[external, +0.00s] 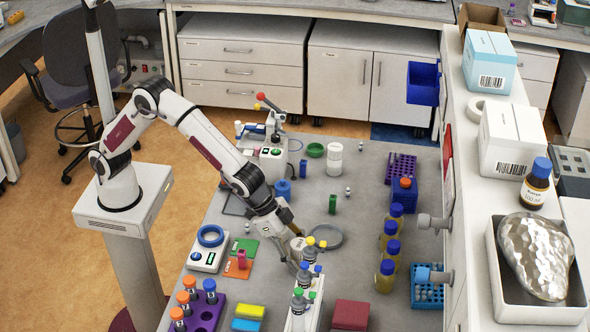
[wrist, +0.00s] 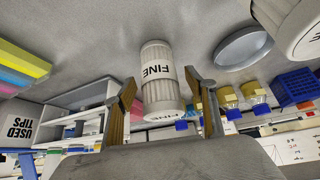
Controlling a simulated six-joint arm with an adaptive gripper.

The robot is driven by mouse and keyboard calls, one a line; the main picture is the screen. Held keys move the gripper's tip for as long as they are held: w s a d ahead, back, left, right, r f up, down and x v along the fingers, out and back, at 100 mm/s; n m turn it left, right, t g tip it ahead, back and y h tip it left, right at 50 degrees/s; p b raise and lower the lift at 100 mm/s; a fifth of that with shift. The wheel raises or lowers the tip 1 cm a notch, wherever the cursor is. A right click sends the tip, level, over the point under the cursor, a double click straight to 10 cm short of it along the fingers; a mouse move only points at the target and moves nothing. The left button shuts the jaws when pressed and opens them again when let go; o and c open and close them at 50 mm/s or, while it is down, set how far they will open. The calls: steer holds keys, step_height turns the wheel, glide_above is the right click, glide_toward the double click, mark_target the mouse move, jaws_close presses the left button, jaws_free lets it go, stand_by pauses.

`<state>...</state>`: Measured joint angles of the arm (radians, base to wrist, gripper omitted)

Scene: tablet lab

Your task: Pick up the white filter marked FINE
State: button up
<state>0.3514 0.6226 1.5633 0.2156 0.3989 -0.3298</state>
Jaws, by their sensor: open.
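The white filter marked FINE (wrist: 157,72) is a pale ribbed cylinder with a white label band, in the middle of the wrist view. My gripper (wrist: 161,86) is open, with one finger on each side of the filter; whether either finger touches it is not clear. In the external view my gripper (external: 290,234) is low over the grey bench, and the filter (external: 298,245) is partly hidden beside it. A second white cylinder (wrist: 297,25) with lettering is cut off at the top right of the wrist view. A white cylinder (external: 335,160) also stands farther back in the external view.
A round grey dish (external: 325,236) lies close to the right of my gripper. A rack with capped bottles (external: 306,290) stands just in front. Several amber bottles with blue caps (external: 390,250) stand to the right.

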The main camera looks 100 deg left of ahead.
stand_by(0.5)
steer(key=c, duration=1.2)
steer(key=shift+c, duration=0.2)
steer(key=shift+r, duration=5)
